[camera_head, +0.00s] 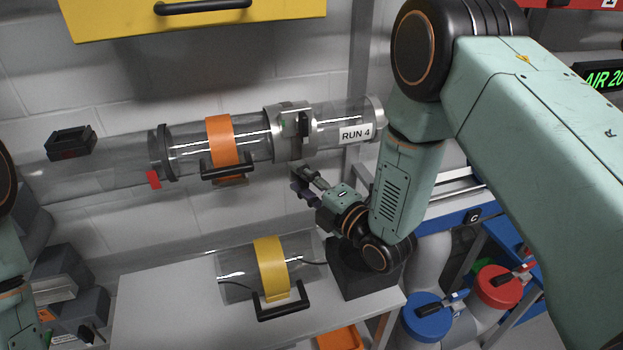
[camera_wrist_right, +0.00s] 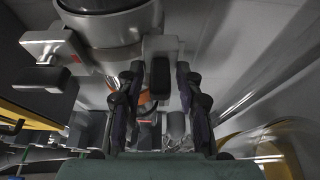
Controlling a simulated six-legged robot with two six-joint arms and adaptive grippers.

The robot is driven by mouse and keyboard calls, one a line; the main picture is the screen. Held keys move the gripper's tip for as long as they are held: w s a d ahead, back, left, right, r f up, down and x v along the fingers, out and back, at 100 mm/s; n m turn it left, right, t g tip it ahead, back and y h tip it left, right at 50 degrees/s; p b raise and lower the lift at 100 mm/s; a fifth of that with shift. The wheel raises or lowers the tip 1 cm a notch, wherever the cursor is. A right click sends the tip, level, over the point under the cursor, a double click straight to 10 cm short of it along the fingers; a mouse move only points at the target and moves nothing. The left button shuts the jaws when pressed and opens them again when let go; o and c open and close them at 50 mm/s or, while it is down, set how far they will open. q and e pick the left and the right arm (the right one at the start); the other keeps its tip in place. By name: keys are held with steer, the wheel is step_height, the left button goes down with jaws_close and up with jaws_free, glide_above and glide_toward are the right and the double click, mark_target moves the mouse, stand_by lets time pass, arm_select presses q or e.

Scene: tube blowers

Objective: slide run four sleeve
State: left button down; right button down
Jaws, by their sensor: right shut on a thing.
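The RUN 4 tube is a clear horizontal pipe, with its white RUN 4 label (camera_head: 355,134) at the right. A clear section with an orange band (camera_head: 221,139) and a black handle (camera_head: 228,171) lies along it, left of a silver metal collar (camera_head: 291,146). My right gripper (camera_head: 303,184) is just below the collar. In the right wrist view my right gripper (camera_wrist_right: 161,92) has its fingers on both sides of a black-faced grip (camera_wrist_right: 161,77) on a pale grey mount, and is shut on it. My left gripper is out of view.
A clear tube piece with a yellow band (camera_head: 270,266) and black handle lies on the pale bench (camera_head: 160,300) below. A yellow cabinet (camera_head: 195,18) hangs above. Blue (camera_head: 425,312) and red (camera_head: 498,287) capped containers stand at lower right. Dark grey boxes (camera_head: 72,290) stand at left.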

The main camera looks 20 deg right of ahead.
steer(key=shift+s+a, duration=0.1)
steer(key=shift+a, duration=1.7)
steer(key=c, duration=1.2)
jaws_free()
steer(key=shift+a, duration=0.15)
steer(key=v, duration=1.2)
